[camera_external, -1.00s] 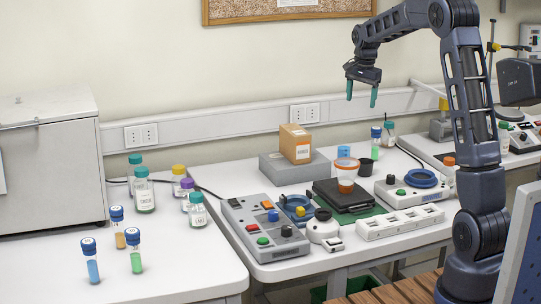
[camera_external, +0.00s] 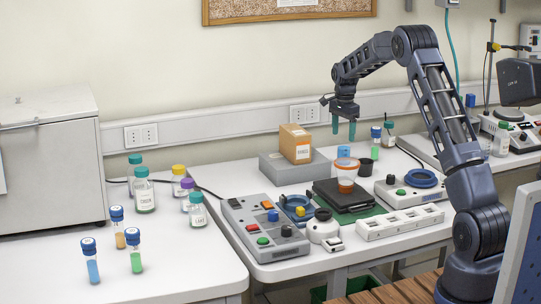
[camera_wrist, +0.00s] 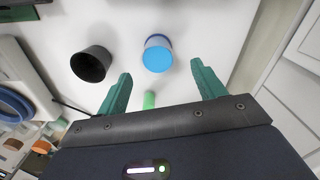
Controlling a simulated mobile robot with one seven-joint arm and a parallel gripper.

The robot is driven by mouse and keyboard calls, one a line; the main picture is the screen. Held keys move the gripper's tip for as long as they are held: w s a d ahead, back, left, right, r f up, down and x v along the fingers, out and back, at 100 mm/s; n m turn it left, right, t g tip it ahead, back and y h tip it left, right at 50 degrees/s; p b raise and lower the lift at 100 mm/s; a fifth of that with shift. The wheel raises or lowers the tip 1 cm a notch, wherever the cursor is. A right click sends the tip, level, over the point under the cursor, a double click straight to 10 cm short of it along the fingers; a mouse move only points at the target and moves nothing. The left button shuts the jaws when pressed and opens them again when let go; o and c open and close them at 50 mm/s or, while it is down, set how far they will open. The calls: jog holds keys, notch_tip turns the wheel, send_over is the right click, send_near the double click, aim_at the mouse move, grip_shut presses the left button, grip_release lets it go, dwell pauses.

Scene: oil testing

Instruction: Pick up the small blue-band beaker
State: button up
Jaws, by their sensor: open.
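The small blue-band beaker (camera_external: 343,151) stands upright on the right-hand table, behind an orange-banded cup. In the wrist view the beaker (camera_wrist: 157,57) shows from above as a blue round with a pale wall and darker blue edge. My gripper (camera_external: 344,129) is open and empty, its green fingers pointing down, just above the beaker in the external view. In the wrist view its fingertips (camera_wrist: 160,71) are spread to either side of the beaker's line, with the beaker beyond them. No contact shows.
A black cup (camera_wrist: 90,65) stands close beside the beaker. A blue-capped tube with green liquid (camera_external: 375,147) and a green-capped bottle (camera_external: 388,136) stand to its right. The orange-banded cup (camera_external: 346,174) stands on a black device in front. A cardboard box (camera_external: 295,144) is left.

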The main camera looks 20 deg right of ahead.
aim_at(344, 153)
jog(key=f, duration=0.9)
jog(key=shift+s+d, duration=0.2)
jog(key=c, duration=1.1)
jog(key=shift+c, duration=0.2)
jog(key=shift+r, duration=0.15)
